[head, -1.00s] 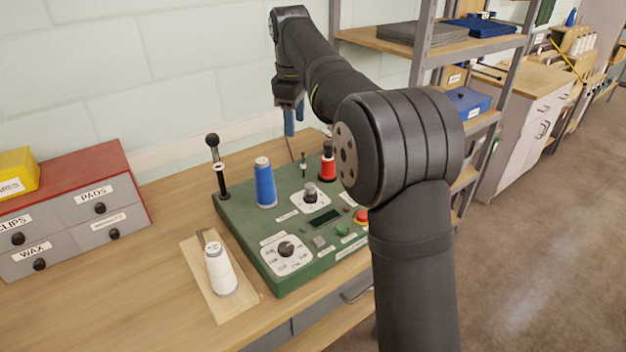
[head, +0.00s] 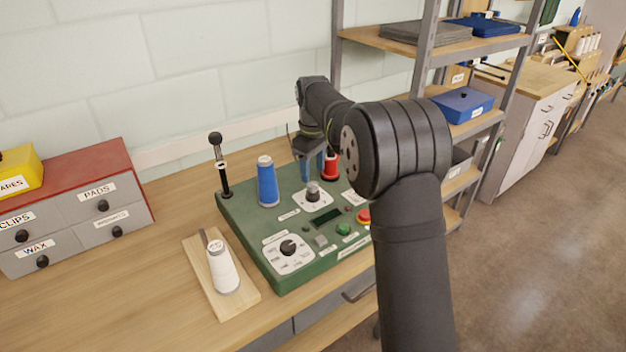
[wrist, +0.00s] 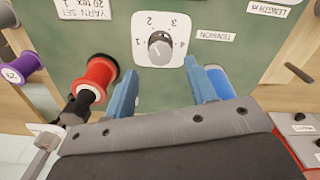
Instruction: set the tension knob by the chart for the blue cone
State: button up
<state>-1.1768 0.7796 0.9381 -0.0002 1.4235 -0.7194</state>
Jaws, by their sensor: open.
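The tension knob (wrist: 160,46) is a grey knob on a white plate numbered 1 to 4, labelled TENSION. It also shows in the head view (head: 313,189) on the green panel (head: 255,240). I cannot tell its pointer's setting. The blue cone (head: 267,183) stands upright left of the knob; in the wrist view it (wrist: 219,82) is partly behind a finger.
A red cone (head: 330,166) stands close beside my gripper. A tall black lever (head: 219,165) rises at the panel's back left. A second dial (head: 289,248), a green button (head: 343,229) and a red button (head: 363,216) sit toward the front. A white cone (head: 222,268) stands on a wooden board.

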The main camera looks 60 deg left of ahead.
aim_at(313, 184)
jog(key=shift+f, duration=2.2)
jog(key=shift+c, duration=0.4)
jog(key=c, duration=0.9)
jog(key=shift+m, duration=0.4)
jog(key=m, duration=1.1)
jog(key=shift+r, duration=0.1)
